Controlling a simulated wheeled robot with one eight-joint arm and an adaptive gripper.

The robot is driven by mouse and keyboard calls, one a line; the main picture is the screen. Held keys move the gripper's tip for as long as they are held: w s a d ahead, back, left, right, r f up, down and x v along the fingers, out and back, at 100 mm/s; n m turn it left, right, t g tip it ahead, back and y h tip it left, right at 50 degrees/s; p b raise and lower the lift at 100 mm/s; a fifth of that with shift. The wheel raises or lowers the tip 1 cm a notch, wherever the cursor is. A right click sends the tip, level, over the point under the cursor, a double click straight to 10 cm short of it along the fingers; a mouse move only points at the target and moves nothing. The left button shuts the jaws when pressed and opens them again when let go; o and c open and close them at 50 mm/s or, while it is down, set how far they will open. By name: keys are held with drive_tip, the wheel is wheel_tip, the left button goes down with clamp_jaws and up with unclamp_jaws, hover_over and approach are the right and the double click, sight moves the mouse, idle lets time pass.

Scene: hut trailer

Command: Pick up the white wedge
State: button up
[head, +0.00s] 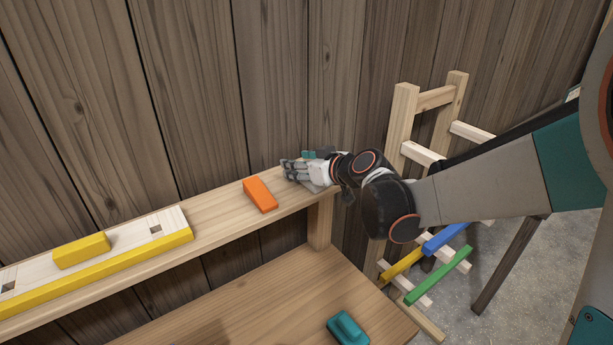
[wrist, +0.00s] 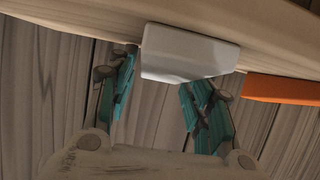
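The white wedge (wrist: 185,55) is at the edge of the wooden shelf in the wrist view, close to my gripper (wrist: 158,82). The gripper's two teal fingers are spread apart. One finger is beside the wedge's left end; the other's tip is partly hidden behind the wedge's lower edge. I cannot tell whether either finger touches it. In the head view, my gripper (head: 300,170) is low over the right end of the shelf. The wedge is mostly hidden there by the gripper.
An orange block (head: 260,194) lies on the shelf (head: 212,212) just left of my gripper. A yellow block (head: 82,250) sits farther left. A plank wall stands close behind. A teal piece (head: 347,328) lies on the lower surface, and a wooden rack (head: 400,125) stands at right.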

drive_tip(key=c, duration=0.6)
drive_tip(key=shift+r, duration=0.1)
